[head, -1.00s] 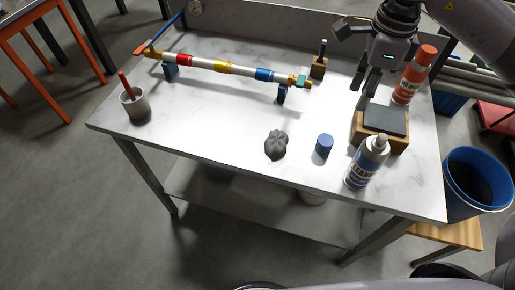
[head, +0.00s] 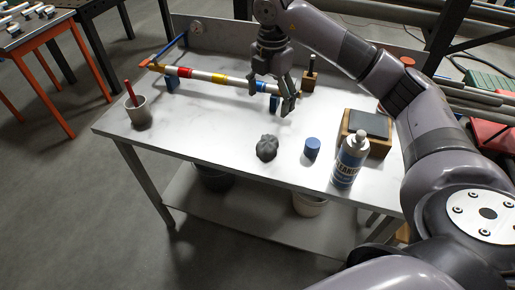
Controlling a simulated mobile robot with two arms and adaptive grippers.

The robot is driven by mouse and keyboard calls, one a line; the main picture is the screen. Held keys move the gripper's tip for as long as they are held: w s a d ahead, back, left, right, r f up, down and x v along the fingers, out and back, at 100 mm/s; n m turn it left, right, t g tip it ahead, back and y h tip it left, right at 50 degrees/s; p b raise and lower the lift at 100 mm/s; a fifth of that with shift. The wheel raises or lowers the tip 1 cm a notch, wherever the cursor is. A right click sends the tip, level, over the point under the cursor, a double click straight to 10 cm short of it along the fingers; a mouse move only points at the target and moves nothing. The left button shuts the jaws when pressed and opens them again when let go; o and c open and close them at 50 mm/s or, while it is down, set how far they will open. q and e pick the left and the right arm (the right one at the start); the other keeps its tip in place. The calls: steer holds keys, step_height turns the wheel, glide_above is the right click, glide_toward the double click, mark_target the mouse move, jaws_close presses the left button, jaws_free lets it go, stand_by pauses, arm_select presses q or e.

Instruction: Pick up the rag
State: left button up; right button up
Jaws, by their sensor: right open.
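The rag (head: 267,148) looks like a dark grey crumpled lump. It lies on the white tabletop (head: 215,139) near the front edge, left of a small blue cylinder. My right gripper (head: 275,93) is open and empty, with its fingers pointing down. In the picture it is above the rag, toward the back of the table, and apart from it. It hides the right part of the striped pipe. My left gripper is not in view.
A blue cylinder (head: 312,148) and a cleaner bottle (head: 349,159) stand right of the rag, with a wooden block with a dark top (head: 368,124) behind. A striped pipe (head: 203,75) rests on blue supports. A cup (head: 139,112) stands at left. The tabletop left of the rag is clear.

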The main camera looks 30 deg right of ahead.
steer(key=p, duration=0.3)
glide_toward(268, 140)
step_height(268, 140, down, 5)
steer(key=shift+s+a+f, duration=0.1)
steer(key=shift+s+f, duration=0.05)
steer(key=shift+f, duration=0.05)
steer(key=shift+f+p, duration=0.45)
steer(key=shift+f, duration=0.2)
step_height(268, 140, down, 4)
steer(key=shift+r+p, duration=0.25)
steer(key=shift+p, duration=0.4)
steer(key=shift+f, duration=0.35)
steer(key=shift+c, duration=0.4)
steer(key=c, duration=1.2)
